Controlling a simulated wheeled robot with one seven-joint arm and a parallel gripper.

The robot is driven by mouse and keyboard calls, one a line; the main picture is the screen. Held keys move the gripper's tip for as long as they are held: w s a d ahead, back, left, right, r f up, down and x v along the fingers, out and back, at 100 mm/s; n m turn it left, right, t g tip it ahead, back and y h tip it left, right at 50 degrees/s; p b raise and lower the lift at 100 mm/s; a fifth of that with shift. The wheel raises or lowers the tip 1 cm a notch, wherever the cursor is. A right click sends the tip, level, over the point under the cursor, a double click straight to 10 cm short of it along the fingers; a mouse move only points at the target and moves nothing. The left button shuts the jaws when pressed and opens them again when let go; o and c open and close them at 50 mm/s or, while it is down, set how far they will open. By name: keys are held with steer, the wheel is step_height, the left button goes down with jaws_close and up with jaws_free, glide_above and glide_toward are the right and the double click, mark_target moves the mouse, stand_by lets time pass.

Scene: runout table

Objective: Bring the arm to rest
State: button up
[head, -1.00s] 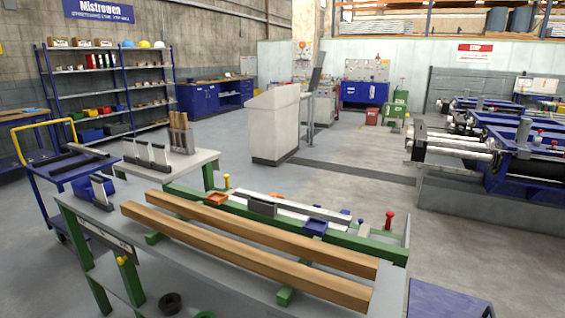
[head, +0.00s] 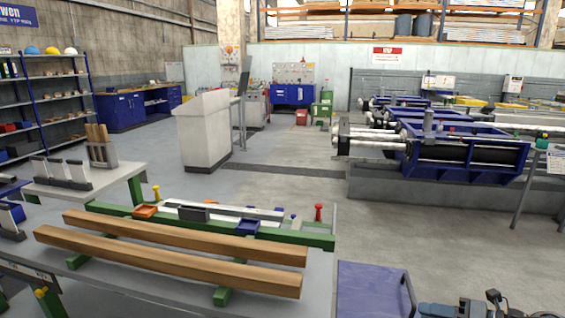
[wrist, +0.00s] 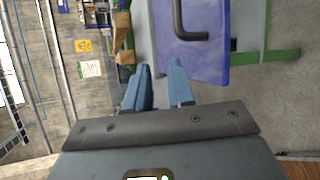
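In the wrist view my gripper (wrist: 159,70) shows two blue fingers pointing up the picture, with a gap between the tips. Nothing sits between them, so it is open and empty. Past the fingertips is a blue panel (wrist: 210,58) with a dark handle; I cannot tell how far off it is.
The runout table with two long wooden bars (head: 165,260) stands at the front left. A blue cart top (head: 370,290) is at the bottom middle right. Blue machines (head: 460,150) stand at the right. Open grey floor (head: 290,185) lies between.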

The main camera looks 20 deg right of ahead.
steer(key=s+a+r+m+t, duration=0.3)
steer(key=s+a, duration=0.1)
steer(key=a, duration=0.7)
steer(key=s+a+r+m+t, duration=0.3)
steer(key=s+a+m+t, duration=0.1)
steer(key=a, duration=0.7)
steer(key=s+a+r+m+g+h, duration=0.1)
steer(key=s+a+r+m+h, duration=0.1)
steer(key=s+m, duration=0.4)
steer(key=s+a+r+m+g+h, duration=0.2)
steer(key=s+m, duration=0.5)
steer(key=s, duration=0.1)
steer(key=s+a+r+m+g+h, duration=0.1)
steer(key=s+a+r+m+h, duration=0.1)
steer(key=s+m, duration=0.4)
steer(key=shift+s+a+r+g, duration=0.3)
steer(key=shift+s+a, duration=0.1)
steer(key=shift+s, duration=0.55)
